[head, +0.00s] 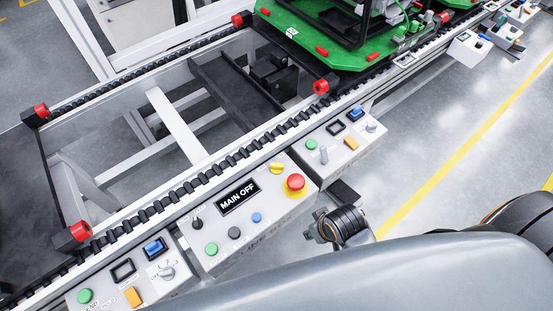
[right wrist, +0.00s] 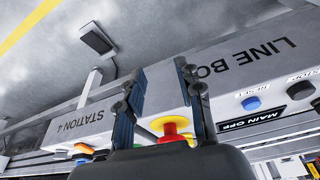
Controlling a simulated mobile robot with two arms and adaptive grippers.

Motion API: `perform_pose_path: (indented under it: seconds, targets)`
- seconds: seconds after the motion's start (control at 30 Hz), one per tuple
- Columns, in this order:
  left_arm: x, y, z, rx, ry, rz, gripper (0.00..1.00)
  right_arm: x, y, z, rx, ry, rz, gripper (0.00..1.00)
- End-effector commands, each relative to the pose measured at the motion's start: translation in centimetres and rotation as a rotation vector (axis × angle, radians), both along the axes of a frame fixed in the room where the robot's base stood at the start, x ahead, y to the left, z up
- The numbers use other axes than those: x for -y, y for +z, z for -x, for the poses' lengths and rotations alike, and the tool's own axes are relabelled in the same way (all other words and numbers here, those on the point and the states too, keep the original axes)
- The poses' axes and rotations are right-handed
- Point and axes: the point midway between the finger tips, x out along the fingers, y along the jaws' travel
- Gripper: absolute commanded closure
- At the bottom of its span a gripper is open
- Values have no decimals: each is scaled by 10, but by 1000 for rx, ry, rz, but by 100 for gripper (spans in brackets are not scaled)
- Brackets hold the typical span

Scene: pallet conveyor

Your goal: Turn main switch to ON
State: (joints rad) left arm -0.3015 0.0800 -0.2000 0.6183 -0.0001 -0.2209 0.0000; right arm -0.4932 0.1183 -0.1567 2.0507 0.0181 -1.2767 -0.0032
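The line box (head: 238,258) is a light grey control box on the conveyor's front side. Its black display (head: 238,196) reads MAIN OFF. It carries a red mushroom button (head: 295,183) on a yellow collar, a yellow knob (head: 277,168), a black selector knob (head: 197,223) and green, black and blue buttons. The labels beside the knobs are too small to read, so I cannot tell which is the main switch. My right gripper (right wrist: 160,70) is open and empty, its fingers either side of the red button (right wrist: 170,128) in the wrist view. My left gripper is out of view.
Station boxes stand left (head: 125,281) and right (head: 335,146) of the line box, with buttons and selectors. A green pallet (head: 325,45) sits on the conveyor at the back. The floor (head: 450,150) at right is clear, with a yellow line.

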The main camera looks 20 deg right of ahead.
Motion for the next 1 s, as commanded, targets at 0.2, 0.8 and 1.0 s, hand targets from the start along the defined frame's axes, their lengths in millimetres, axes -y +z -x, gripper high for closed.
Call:
perform_pose_path:
  seconds: [0.2,0.8,1.0]
  targets:
    - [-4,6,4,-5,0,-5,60,-8,68,-5,39,25,-19,64]
    - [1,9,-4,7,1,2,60,-135,134,-77,104,546,-171,64]
    - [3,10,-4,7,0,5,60,-160,133,-109,50,807,-121,64]
